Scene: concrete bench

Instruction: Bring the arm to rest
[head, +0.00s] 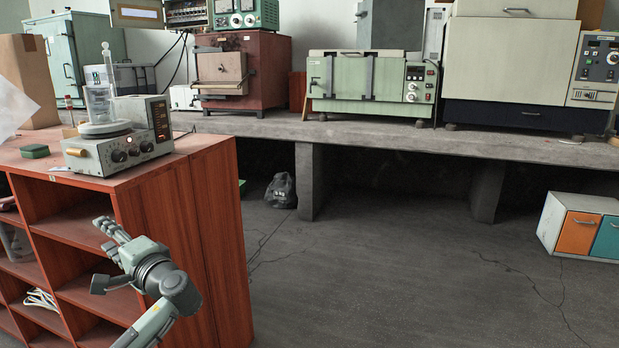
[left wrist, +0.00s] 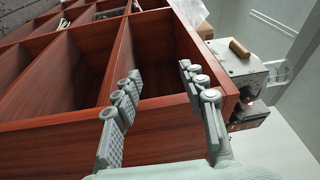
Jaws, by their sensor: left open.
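My left gripper (head: 102,252) is open and empty, in front of the open compartments of the red-brown wooden shelf unit (head: 185,215). In the left wrist view its two grey fingers (left wrist: 160,73) are spread wide apart, with nothing between them but the shelf behind. The left arm comes up from the bottom of the head view, bent, with the gripper pointing left toward the shelf. I cannot tell whether a finger touches the shelf. My right gripper is in neither view.
A hotplate stirrer (head: 118,152) with a glass vessel (head: 99,103) stands on the shelf top, beside a small green block (head: 35,151). A concrete bench (head: 400,138) with ovens runs along the back. A drawer cabinet (head: 585,228) stands at right. The floor between is mostly clear.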

